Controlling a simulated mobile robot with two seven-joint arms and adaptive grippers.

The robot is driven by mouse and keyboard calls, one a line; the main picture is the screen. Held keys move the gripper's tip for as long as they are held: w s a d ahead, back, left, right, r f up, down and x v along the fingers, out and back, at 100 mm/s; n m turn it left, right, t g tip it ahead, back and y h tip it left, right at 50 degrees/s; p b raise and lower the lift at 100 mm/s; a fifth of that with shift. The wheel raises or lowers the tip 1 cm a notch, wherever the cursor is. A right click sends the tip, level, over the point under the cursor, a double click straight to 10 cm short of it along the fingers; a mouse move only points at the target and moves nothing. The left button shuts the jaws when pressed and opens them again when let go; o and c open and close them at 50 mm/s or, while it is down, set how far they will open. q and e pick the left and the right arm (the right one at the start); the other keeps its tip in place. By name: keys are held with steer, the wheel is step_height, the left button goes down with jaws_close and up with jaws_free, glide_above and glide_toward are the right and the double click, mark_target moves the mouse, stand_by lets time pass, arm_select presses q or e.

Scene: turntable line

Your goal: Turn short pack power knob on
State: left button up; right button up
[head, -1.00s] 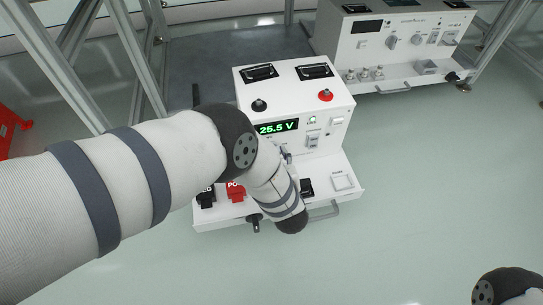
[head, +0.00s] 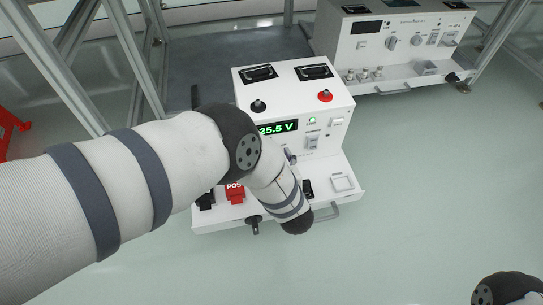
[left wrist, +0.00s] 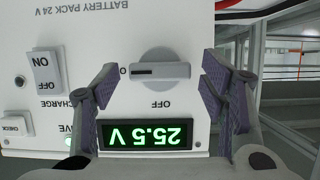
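The white battery pack (head: 301,83) stands at the middle of the head view, its green display (head: 277,128) reading 25.5 V. My left arm hides its knob there. In the left wrist view the grey round power knob (left wrist: 160,73) has its grip bar lying level in the picture, with an OFF label under it. The display (left wrist: 147,135) shows upside down below. My left gripper (left wrist: 157,82) is open, one finger on each side of the knob, with gaps visible and nothing held. My right gripper is out of view; only part of my right arm shows at the lower right.
A rocker switch (left wrist: 46,73) marked ON and OFF and a CHECK button (left wrist: 16,125) are left of the gripper in the wrist view. A red POS terminal (head: 235,194) is on the pack's front ledge. A second white unit (head: 392,45) stands behind right.

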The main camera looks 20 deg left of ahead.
arm_select(q)
steer(key=v, duration=1.2)
